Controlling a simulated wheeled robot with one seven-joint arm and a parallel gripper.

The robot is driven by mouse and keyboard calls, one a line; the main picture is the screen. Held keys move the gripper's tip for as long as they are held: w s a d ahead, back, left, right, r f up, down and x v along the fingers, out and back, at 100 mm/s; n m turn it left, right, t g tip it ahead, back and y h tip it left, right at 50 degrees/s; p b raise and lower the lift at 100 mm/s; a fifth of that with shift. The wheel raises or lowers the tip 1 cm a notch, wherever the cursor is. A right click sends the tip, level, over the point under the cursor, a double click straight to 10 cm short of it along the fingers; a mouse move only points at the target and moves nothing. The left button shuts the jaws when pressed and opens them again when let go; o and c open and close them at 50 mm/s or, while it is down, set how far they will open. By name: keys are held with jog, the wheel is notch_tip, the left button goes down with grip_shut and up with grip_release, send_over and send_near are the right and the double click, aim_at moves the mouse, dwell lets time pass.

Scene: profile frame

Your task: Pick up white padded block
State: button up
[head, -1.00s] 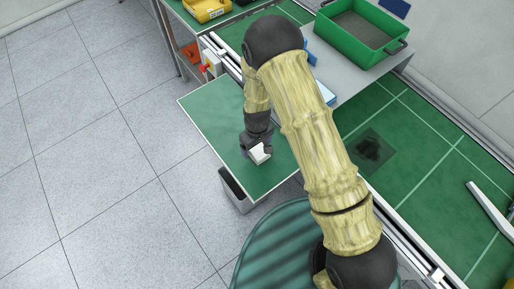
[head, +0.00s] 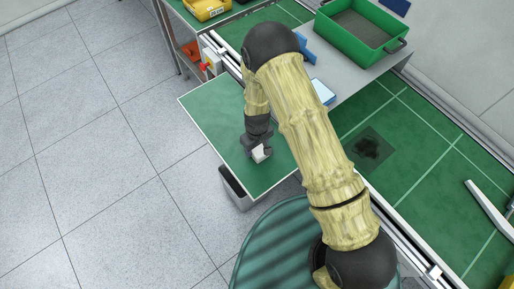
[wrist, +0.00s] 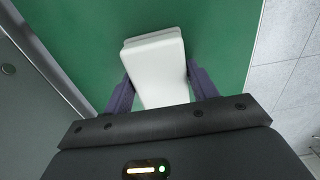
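The white padded block (head: 261,154) is over the green top of the small side table (head: 205,108). In the wrist view the block (wrist: 158,65) lies lengthwise between the two dark fingers of my gripper (wrist: 160,88). The fingers press close against its left and right sides, and its far end sticks out beyond them. My gripper (head: 258,146) points down at the block in the head view and appears shut on it. Its near end is hidden by the gripper body. I cannot tell whether it touches the tabletop.
A grey bench behind holds a green crate (head: 361,31) and a blue-and-white item (head: 322,92). A yellow bin (head: 207,9) stands at the top. Tiled floor to the left is clear.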

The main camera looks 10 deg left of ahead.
jog(key=shift+c, duration=0.5)
jog(key=shift+w+r, duration=0.1)
jog(key=shift+r, duration=0.45)
notch_tip(320, 180, up, 9)
jog(key=b, duration=0.3)
jog(key=o, duration=0.4)
jog(key=shift+c, duration=1.4)
jog(key=shift+d+f, duration=0.1)
